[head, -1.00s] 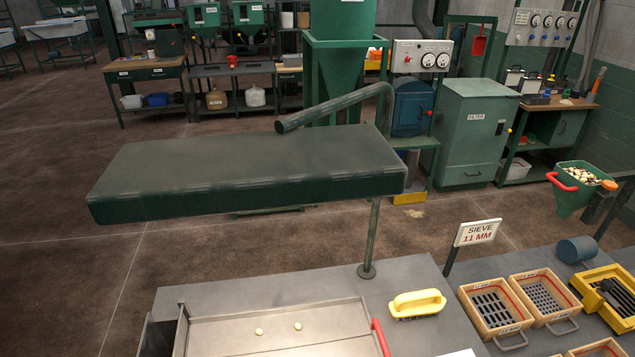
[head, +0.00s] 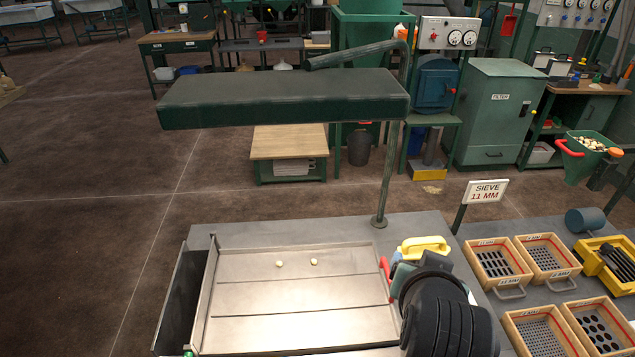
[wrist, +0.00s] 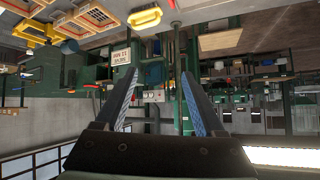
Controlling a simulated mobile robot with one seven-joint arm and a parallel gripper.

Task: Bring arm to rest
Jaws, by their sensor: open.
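My arm shows as a dark, rounded wrist at the lower right of the head view, in front of the bench and beside the right edge of the metal tray (head: 300,335). My gripper (wrist: 158,75) shows in the wrist view with its two blue-grey fingers spread apart and nothing between them. The wrist view looks upside down, with the bench at the top. In the head view the fingers are hidden or too unclear to make out. The yellow-handled brush (head: 425,244) lies just behind my wrist; it also shows in the wrist view (wrist: 143,19).
A long dark green hood (head: 285,100) hangs on a post (head: 388,180) above the bench. Two pale pieces lie in the tray. Wooden sieves (head: 490,262) and a "SIEVE 11 MM" sign (head: 487,191) stand to the right. The floor at left is clear.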

